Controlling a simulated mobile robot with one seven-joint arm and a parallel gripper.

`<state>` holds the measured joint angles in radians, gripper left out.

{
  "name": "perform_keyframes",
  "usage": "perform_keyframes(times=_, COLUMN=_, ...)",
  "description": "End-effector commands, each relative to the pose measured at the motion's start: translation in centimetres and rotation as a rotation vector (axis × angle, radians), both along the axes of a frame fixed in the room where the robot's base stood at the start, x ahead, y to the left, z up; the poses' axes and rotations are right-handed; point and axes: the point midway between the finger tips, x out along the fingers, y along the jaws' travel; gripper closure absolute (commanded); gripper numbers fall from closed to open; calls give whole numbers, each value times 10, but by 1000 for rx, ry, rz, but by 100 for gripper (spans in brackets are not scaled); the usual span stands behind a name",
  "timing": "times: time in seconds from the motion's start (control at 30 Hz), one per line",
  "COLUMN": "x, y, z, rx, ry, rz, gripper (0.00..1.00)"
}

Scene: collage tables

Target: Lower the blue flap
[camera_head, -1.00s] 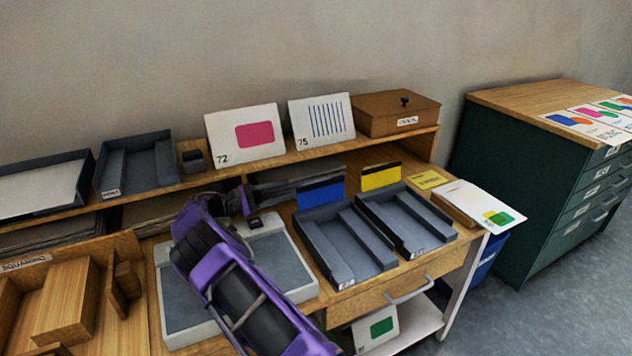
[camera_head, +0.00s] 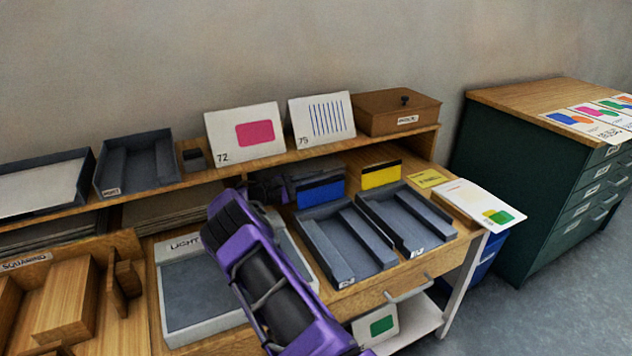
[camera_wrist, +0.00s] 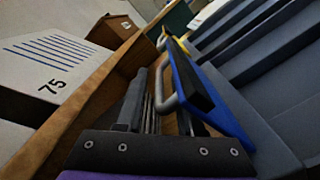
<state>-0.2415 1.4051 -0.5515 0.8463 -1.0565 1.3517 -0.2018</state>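The blue flap (camera_head: 320,194) stands upright at the back end of a dark grey tray (camera_head: 325,250), with a black strip along its top. In the wrist view the blue flap (camera_wrist: 222,108) runs along the right side of my gripper (camera_wrist: 163,78). My gripper looks open, with dark fingers apart and nothing clearly held between them. In the head view my gripper (camera_head: 305,172) is behind the flap, below the shelf, and partly hidden. I cannot tell whether a finger touches the flap.
A similar tray (camera_head: 408,222) with an upright yellow flap (camera_head: 381,175) stands to the right. The shelf (camera_head: 225,176) edge runs close behind my gripper, with cards and a brown box (camera_head: 397,112) on it. A light box (camera_head: 205,325) lies under my arm.

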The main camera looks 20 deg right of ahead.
Motion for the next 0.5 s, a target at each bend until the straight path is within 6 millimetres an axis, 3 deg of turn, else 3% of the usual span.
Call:
perform_keyframes(times=0.03, x=0, y=0, z=0, rx=0, ry=0, rz=0, gripper=74)
perform_keyframes(times=0.2, x=0, y=0, z=1, rx=-1, ry=-1, rz=1, gripper=100)
perform_keyframes(times=0.5, x=1, y=1, z=3, rx=-2, ry=-3, rz=2, gripper=100)
